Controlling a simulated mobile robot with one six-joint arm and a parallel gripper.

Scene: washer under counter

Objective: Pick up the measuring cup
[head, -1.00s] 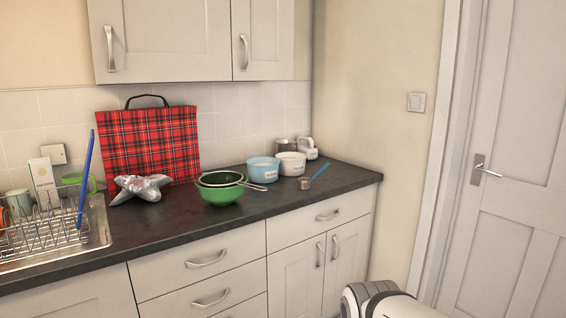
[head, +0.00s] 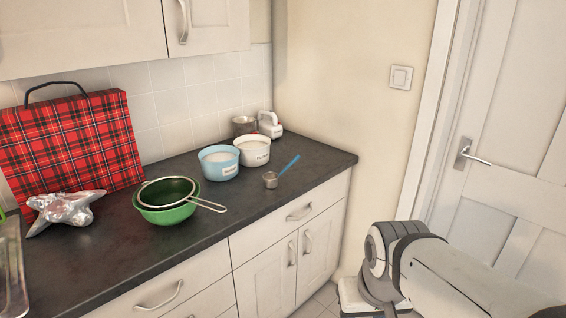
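The measuring cup (head: 271,180) is a small metal cup with a blue handle (head: 289,164) that points up and to the right. It rests on the dark counter near the right end, in front of the white and blue bowls. My arm shows at the lower right, in front of the cabinets and the door. My gripper cannot be made out in this view, and nothing of it is near the cup.
Left of the cup are a blue bowl (head: 219,163), a white bowl (head: 253,150) and a green bowl (head: 165,209) with a sieve. A white hand mixer (head: 270,124) and a metal canister (head: 243,125) stand behind. The counter (head: 318,164) is clear right of the cup.

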